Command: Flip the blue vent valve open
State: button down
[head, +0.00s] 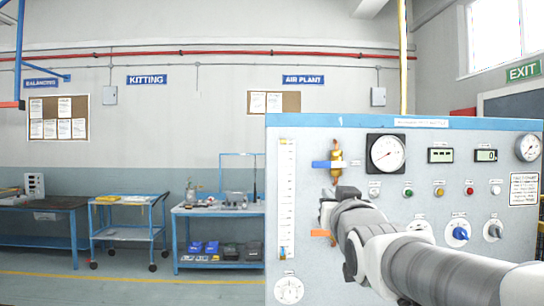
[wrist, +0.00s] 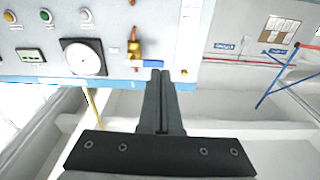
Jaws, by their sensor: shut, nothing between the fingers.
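The vent valve has a brass body (head: 337,160) on the panel's upper left part, with a blue handle (head: 320,164) lying level and sticking out to the left. In the wrist view the brass body (wrist: 134,46) and the blue handle (wrist: 153,63) show just beyond my fingertips. My gripper (head: 346,191) is shut and empty, just below the valve in the head view. In the wrist view its fingertips (wrist: 160,73) are close by the handle; I cannot tell whether they touch it.
The panel (head: 400,290) also carries a large round gauge (head: 386,153), two small displays, coloured buttons and a blue knob (head: 457,233). An orange lever (head: 321,233) sits lower, partly near my arm. A blue cart (head: 218,208) and benches stand left, with open floor before them.

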notch_tip(320, 180, up, 7)
jog(key=w+d+t+p, duration=0.1)
jog(key=w+t, duration=0.1)
jog(key=shift+w+r+n+t, duration=0.15)
jog(key=shift+w+n+t, duration=0.15)
jog(key=shift+w, duration=0.05)
jog(key=shift+d, duration=0.1)
notch_tip(320, 180, up, 3)
jog(key=p, duration=0.4)
send_over(322, 165)
jog(key=s, duration=0.3)
jog(key=f, duration=0.2)
jog(key=w+f, duration=0.1)
jog(key=shift+f, duration=0.4)
jog(key=shift+f+b, duration=0.15)
jog(key=shift+b, duration=0.15)
